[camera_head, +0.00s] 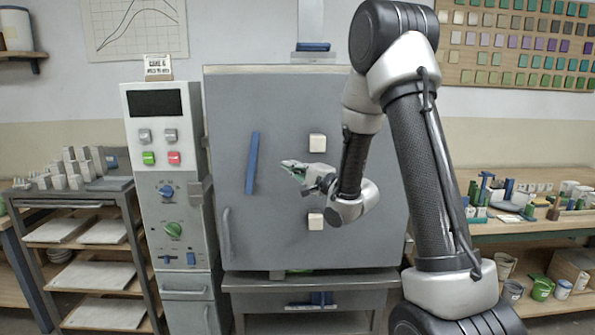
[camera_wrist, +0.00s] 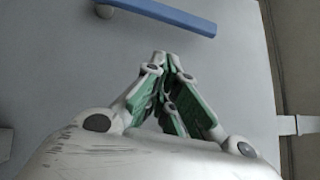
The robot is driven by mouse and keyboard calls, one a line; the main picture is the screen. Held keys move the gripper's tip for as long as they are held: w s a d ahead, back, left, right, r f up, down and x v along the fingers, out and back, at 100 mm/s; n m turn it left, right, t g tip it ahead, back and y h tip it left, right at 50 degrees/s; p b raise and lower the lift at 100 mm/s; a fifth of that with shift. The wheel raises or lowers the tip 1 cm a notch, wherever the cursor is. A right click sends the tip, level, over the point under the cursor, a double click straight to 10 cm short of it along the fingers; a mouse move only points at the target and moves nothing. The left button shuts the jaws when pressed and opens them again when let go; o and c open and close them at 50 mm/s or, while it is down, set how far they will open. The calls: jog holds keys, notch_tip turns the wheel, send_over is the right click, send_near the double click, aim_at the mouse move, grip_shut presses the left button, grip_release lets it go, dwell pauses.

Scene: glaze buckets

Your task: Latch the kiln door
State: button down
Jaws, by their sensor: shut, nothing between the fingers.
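The grey kiln door (camera_head: 290,105) fills the middle of the head view and looks closed against the kiln body. A blue latch bar (camera_head: 252,162) stands nearly upright on the door's left part, its top leaning slightly right. My gripper (camera_head: 288,167) is shut and empty, pointing left at about the bar's lower half, to the right of it with a visible gap. In the wrist view the blue latch bar (camera_wrist: 165,12) crosses the top, beyond the shut fingertips (camera_wrist: 166,60) and apart from them. The grey door handle (camera_head: 228,235) sits at the door's lower left.
A control panel (camera_head: 165,215) with buttons and knobs stands just left of the door. Two pale blocks (camera_head: 317,143) are on the door near my wrist. A shelf rack (camera_head: 85,205) is at the left and a cluttered bench (camera_head: 530,225) at the right.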

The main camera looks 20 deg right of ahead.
aim_at(252, 163)
jog(key=w+a, duration=0.2)
jog(key=w+a+r, duration=0.1)
jog(key=w+a, duration=0.2)
jog(key=shift+w+a+r, duration=0.1)
jog(key=shift+w+a, duration=0.05)
jog(key=shift+a, duration=0.25)
jog(key=shift+a+r, duration=0.1)
jog(key=shift+r, duration=0.05)
jog(key=shift+w+a+r+n, duration=0.1)
jog(key=shift+w+a+n, duration=0.1)
jog(key=shift+n, duration=0.1)
